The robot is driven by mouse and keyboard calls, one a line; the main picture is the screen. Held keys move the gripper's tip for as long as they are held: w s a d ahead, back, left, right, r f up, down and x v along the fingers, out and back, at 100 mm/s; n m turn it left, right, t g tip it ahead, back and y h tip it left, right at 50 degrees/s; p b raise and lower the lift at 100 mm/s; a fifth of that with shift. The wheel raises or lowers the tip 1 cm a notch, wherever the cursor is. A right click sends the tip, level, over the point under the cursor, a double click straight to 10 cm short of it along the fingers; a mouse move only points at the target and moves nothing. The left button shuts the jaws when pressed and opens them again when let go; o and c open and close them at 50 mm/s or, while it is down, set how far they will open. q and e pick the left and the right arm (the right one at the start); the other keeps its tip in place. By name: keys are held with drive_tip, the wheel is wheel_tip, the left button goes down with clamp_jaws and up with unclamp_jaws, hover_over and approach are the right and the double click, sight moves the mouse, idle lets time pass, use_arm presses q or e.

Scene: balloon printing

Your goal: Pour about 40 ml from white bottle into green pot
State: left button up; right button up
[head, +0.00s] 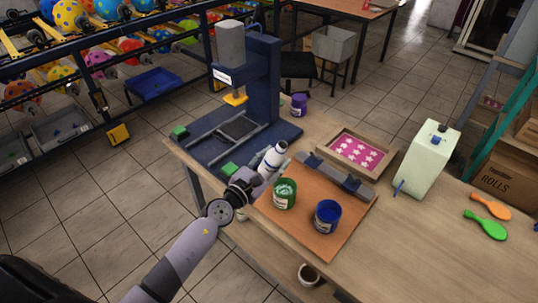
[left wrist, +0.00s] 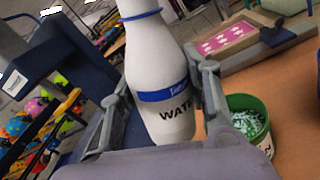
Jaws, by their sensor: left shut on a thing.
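The white bottle (head: 271,161) has a blue band and a label that reads "WATE…" in the left wrist view (left wrist: 164,95). My left gripper (head: 244,182) is shut on the bottle, with a finger on each side of it. In the head view the bottle's top leans a little to the right. The green pot (head: 285,194) is open and stands on the brown mat just right of and in front of the bottle. It also shows in the left wrist view (left wrist: 262,138), with green and whitish contents. The bottle is beside the pot, not over it. My right gripper is out of view.
An open blue pot (head: 327,217) stands right of the green pot on the mat (head: 297,227). A grey bar (head: 336,176) and a pink star-patterned tray (head: 357,153) lie behind. A blue press (head: 262,85) stands behind left; a pale jug (head: 428,160) stands right.

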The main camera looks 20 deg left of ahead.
sight(279, 164)
use_arm(q)
drive_tip(key=shift+d+n, duration=0.15)
drive_tip(key=shift+n, duration=0.15)
drive_tip(key=shift+s+d+r+n+p, duration=0.2)
drive_tip(key=shift+d+r+n+p, duration=0.45)
drive_tip(key=shift+n+p, duration=0.4)
drive_tip(key=shift+s+d+r+n+p, duration=0.1)
drive_tip(key=shift+d+r+n+p, duration=0.05)
drive_tip(key=shift+d+n+p, duration=0.15)
drive_tip(key=shift+s+d+n, duration=0.1)
drive_tip(key=shift+d+n, duration=0.1)
drive_tip(key=shift+n, duration=0.25)
